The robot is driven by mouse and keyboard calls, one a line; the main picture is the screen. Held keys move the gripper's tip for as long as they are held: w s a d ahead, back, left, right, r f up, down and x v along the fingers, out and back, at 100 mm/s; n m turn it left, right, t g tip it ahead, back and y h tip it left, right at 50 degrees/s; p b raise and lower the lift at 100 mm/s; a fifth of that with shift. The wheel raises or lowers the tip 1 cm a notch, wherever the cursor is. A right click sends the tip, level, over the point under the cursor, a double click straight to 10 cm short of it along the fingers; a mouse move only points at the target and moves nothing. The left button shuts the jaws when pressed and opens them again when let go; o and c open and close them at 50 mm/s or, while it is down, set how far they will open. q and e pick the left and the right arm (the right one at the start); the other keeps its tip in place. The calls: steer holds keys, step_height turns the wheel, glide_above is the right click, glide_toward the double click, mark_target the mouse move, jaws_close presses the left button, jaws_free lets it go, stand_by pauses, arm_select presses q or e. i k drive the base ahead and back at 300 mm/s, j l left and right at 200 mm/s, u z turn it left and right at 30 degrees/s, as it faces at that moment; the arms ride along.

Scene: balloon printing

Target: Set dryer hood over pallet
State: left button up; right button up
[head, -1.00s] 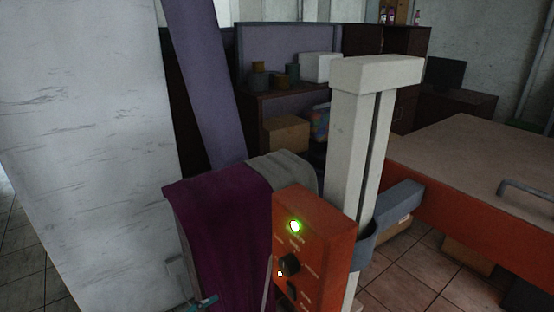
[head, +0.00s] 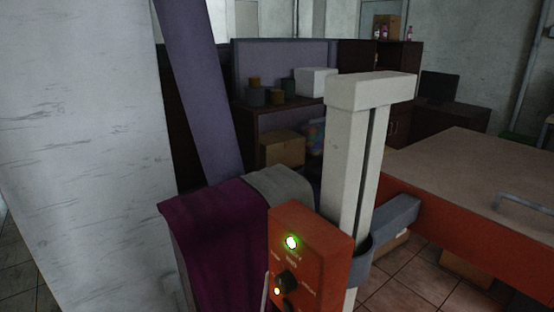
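The dryer hood appears to be the wide orange slab (head: 440,232) with a brownish top at the right. A grey metal handle (head: 524,204) is fixed on its top, and a grey bracket (head: 395,222) joins it to a pale upright column (head: 346,165). An orange control box (head: 309,240) with a lit green lamp and a dark knob stands in front of the column. A purple cloth (head: 215,235) with a grey patch drapes left of the box. Whether a pallet lies under it is hidden. Neither of my grippers shows.
A large whitish scuffed panel (head: 85,150) fills the left side, with a slanted purple-grey beam (head: 203,90) beside it. Dark shelving with a cardboard box (head: 283,149), a white box (head: 316,82) and small pots stands behind. Tiled floor (head: 465,278) shows below the slab.

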mark_target(487, 201)
steer(key=z, duration=1.25)
